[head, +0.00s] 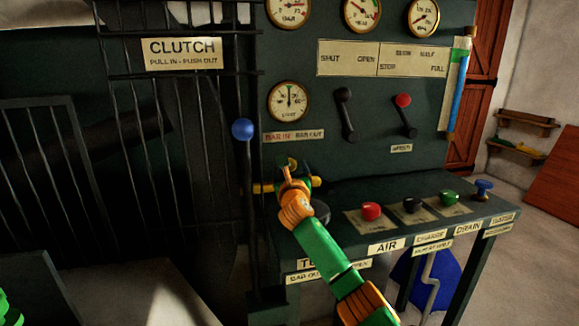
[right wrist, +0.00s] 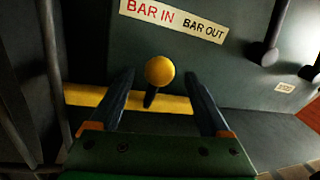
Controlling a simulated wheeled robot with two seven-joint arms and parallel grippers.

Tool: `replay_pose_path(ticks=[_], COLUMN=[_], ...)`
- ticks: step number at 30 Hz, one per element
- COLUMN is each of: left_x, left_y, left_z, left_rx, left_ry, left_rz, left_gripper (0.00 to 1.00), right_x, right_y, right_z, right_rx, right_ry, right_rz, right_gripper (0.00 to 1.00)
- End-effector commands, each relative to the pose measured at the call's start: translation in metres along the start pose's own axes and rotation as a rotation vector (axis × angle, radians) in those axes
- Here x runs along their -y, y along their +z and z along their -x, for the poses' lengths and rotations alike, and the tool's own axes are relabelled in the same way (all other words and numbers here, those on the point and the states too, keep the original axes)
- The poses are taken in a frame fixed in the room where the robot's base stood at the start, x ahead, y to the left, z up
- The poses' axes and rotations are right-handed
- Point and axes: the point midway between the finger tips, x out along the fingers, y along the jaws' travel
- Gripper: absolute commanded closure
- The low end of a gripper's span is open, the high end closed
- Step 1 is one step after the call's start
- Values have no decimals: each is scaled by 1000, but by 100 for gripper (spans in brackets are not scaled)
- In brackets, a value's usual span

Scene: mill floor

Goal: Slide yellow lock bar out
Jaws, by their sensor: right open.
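The yellow lock bar (head: 262,188) lies level across the dark panel, below the BAR IN / BAR OUT label (head: 293,136). My right gripper (head: 292,172) is in front of the bar and hides its middle; an end shows on each side. In the right wrist view the bar (right wrist: 90,98) runs behind the fingers. A round yellow knob (right wrist: 159,70) on a short dark stem stands out from it. The knob appears between the open fingers of the right gripper (right wrist: 161,82), with a gap on both sides.
A clutch lever with a blue ball (head: 242,129) stands upright just left of the bar. A ledge with red (head: 371,211), black and green knobs is at the right. Two levers (head: 345,115) and several gauges are above. A barred guard (head: 165,110) fills the left.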

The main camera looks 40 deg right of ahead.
Motion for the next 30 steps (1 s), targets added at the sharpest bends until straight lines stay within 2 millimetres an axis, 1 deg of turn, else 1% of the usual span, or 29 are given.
replay_pose_path(ticks=[6, 12, 17, 25, 26, 27, 29, 30], left_x=[0, 1, 1, 2, 2, 2, 2, 2], left_y=[0, 0, 0, 0, -1, -1, -1, -1], left_z=[-6, -9, -10, -9, -9, -9, -9, -9], left_rx=[0, -1, -2, -4, -4, -4, -4, -4], left_ry=[-1, -1, -3, -4, -4, -4, -4, -4], left_rz=[0, 1, 1, 2, 2, 2, 2, 2], left_gripper=[50, 50, 50, 50, 50, 50, 50, 50], right_x=[1, 0, -1, -1, -1, -1, -1, -1], right_y=[-1, -1, 0, 0, 0, 0, 0, 0], right_z=[-22, -34, -38, -38, -38, -38, -38, -38], right_rx=[0, 0, -1, -1, -1, -1, -1, -1], right_ry=[-6, -3, 2, 3, 3, 3, 3, 3], right_rz=[-4, -3, 0, 1, 1, 1, 1, 0], right_gripper=[19, 19, 19, 19, 28, 38, 55, 65])
